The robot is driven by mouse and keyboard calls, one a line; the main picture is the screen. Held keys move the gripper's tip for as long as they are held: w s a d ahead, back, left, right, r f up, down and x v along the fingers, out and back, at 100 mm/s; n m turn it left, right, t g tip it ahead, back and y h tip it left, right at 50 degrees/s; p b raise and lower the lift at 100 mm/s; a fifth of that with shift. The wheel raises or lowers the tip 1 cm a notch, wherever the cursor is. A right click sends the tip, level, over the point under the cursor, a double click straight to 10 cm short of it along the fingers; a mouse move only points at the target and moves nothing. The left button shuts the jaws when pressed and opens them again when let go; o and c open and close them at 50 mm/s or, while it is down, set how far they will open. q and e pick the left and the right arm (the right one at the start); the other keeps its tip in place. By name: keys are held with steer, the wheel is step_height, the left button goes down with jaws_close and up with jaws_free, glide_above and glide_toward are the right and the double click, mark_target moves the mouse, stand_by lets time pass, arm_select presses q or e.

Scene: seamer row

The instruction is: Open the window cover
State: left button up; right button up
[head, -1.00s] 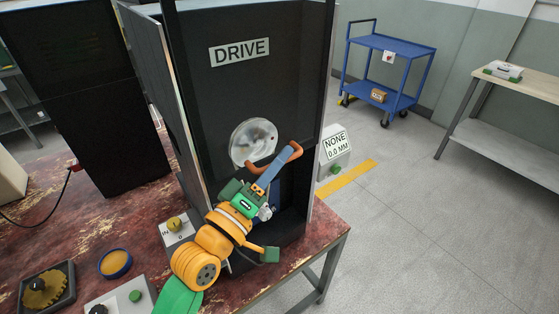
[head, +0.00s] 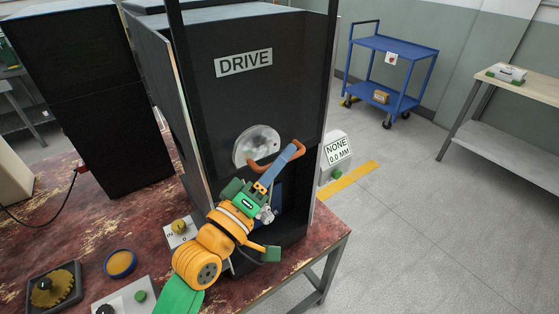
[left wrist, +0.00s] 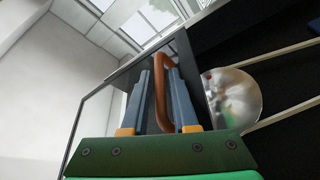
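The window cover is a clear, dark-edged pane (left wrist: 92,128) in the left wrist view, tilted in that picture. Its copper-brown loop handle (head: 294,152) shows at the front of the black DRIVE cabinet (head: 225,95), below a round metal disc (head: 250,146). My left gripper (head: 283,165) reaches up to the right end of the handle. In the left wrist view, the handle (left wrist: 161,85) runs between my two blue fingertips (left wrist: 160,75), which sit close on both sides of it. The pane is hard to make out in the head view. My right gripper is not in view.
A worn red table (head: 75,215) carries the cabinet, a yellow knob box (head: 180,228), a blue-rimmed dish (head: 121,263) and a gear tray (head: 50,290). A display reading NONE (head: 337,152) stands right of the cabinet. A blue cart (head: 392,45) stands on open floor behind.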

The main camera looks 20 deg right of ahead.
arm_select(q)
steer(key=b+v, duration=0.1)
steer(key=v, duration=0.6)
steer(key=shift+b, duration=0.4)
